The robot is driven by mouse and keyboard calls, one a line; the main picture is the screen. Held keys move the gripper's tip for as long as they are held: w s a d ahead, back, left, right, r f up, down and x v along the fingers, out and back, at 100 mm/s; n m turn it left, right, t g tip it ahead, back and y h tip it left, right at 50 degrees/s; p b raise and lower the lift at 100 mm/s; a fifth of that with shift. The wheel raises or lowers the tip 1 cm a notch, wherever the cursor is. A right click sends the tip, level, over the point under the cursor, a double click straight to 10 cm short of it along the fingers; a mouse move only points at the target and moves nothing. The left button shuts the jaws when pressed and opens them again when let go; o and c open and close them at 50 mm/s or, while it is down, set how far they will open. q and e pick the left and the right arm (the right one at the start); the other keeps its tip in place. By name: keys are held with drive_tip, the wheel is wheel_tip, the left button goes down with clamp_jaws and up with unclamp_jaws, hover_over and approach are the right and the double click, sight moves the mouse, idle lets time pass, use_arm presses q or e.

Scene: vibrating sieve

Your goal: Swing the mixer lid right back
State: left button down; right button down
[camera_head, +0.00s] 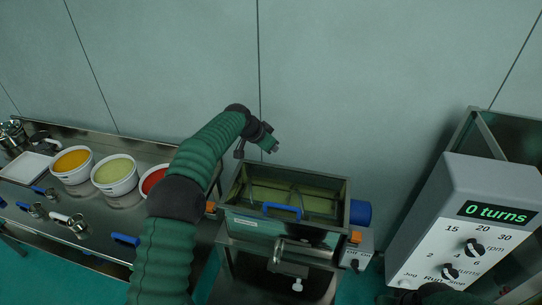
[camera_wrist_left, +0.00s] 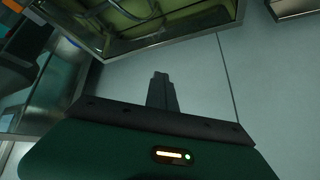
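The mixer (camera_head: 252,222) is a steel trough in the middle of the head view, with a pale yellow-green interior and bars across it. A blue handle (camera_head: 282,209) sits near its front rim. I cannot tell clearly where the lid's panel lies. My left gripper (camera_head: 270,146) is in the air above and behind the mixer's back edge, apart from it and holding nothing. Its fingers (camera_wrist_left: 161,90) look closed together in the left wrist view, where the mixer's edge (camera_wrist_left: 165,40) shows at the top. Dark parts of my right arm show at the lower right edge; its fingers cannot be made out.
A control box (camera_head: 470,225) reading "0 turns" stands at the right. A steel bench (camera_head: 90,225) at the left holds white tubs of orange, green and red contents, scoops and a tray (camera_head: 26,168). A plain wall is behind. A blue motor end (camera_head: 360,213) juts from the mixer's right side.

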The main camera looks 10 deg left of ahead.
use_arm(q)
drive_tip(key=shift+w+r+t+b, duration=0.15)
drive_tip(key=shift+w+r+t, duration=0.2)
drive_tip(key=shift+w, duration=0.25)
drive_tip(key=shift+w+r+t+b, duration=0.15)
drive_tip(key=shift+w+r+t, duration=0.15)
drive_tip(key=shift+w, duration=0.3)
